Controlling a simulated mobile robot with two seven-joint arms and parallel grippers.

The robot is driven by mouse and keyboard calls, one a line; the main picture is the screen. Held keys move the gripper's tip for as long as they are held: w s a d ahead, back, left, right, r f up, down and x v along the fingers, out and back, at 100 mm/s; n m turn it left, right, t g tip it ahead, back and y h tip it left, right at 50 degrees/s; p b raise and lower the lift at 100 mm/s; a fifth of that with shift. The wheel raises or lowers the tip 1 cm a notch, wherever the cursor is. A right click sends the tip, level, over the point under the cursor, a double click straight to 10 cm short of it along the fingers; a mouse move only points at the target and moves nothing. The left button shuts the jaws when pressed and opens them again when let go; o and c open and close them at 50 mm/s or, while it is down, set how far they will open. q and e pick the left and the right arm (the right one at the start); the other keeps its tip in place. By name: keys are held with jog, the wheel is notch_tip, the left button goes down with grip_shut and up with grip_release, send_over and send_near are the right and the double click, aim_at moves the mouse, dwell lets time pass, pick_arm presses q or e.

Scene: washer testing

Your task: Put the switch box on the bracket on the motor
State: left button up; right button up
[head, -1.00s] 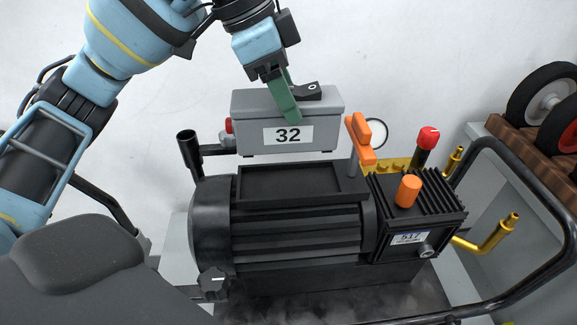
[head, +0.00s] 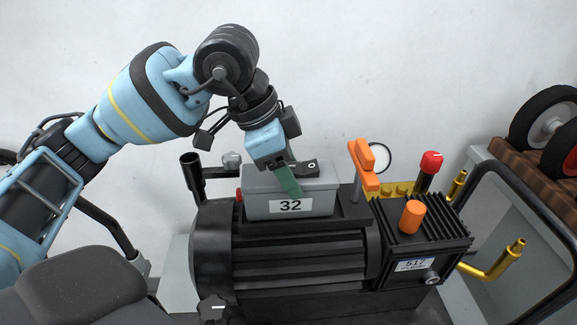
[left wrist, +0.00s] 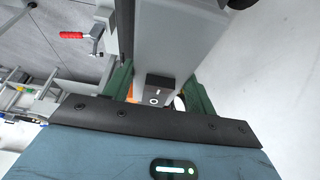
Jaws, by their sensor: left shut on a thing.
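The switch box (head: 262,207) is a grey box with a "32" label, a black rocker switch on top and a red knob at its left end. It sits low at the black bracket tray (head: 354,212) on top of the black motor (head: 300,255); its lower edge looks level with the tray, but I cannot tell if it is fully seated. My left gripper (head: 290,180) has its green fingers shut on the box from above. The box also shows between the fingers in the left wrist view (left wrist: 175,45). My right gripper is not in view.
An orange-handled lever (head: 362,160) stands just right of the box. An orange cap (head: 411,215), a red-topped post (head: 430,165) and brass pipes (head: 495,262) are farther right. A black holder (head: 193,170) rises at the left. A black tube frame (head: 530,190) edges the right side.

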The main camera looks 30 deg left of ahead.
pick_arm(q)
jog(key=shift+f, duration=0.15)
jog(key=o, duration=1.2)
jog(key=v, duration=1.2)
jog(key=shift+r, duration=0.2)
